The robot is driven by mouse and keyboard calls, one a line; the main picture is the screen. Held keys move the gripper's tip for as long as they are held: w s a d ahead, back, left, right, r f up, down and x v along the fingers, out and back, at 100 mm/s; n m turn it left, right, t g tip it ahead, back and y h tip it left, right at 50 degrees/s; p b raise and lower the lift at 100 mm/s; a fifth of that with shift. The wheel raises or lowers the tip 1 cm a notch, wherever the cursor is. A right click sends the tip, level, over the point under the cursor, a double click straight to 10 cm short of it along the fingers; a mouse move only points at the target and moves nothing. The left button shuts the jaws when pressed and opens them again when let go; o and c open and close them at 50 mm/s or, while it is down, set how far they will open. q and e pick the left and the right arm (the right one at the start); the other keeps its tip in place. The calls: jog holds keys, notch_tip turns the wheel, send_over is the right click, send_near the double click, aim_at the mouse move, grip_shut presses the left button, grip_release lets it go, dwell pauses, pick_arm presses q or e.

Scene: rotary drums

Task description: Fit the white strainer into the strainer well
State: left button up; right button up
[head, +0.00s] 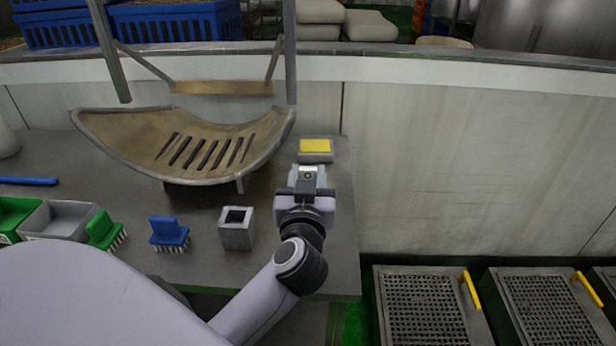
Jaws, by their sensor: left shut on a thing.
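My left gripper (307,180) is over the right part of the grey table, shut on a small pale piece with a dark round centre, which looks like the white strainer (308,171). The gripper hides much of it, so its full shape and tilt cannot be told. A grey cube with a dark square opening in its top, which looks like the strainer well (237,237), stands upright on the table to the left of the gripper. The held piece is apart from it. The opening looks empty. My right gripper is not in view.
A slotted metal tray (135,135) stands behind the cube. A yellow block on a grey base (315,147) is just beyond the gripper. Blue (168,232) and green (103,230) brushes and a grey bin (60,219) are at left. The table (343,240) ends just right of the gripper.

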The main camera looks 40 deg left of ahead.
pick_arm(q)
jog(key=shift+f+b, duration=1)
jog(key=shift+f, duration=1.9)
jog(key=shift+p, duration=0.7)
jog(key=shift+p, duration=0.35)
jog(key=shift+f+b, duration=0.45)
jog(key=shift+f, duration=0.8)
jog(key=shift+r, duration=0.15)
jog(key=shift+r+p, duration=0.45)
jog(key=shift+r, duration=0.3)
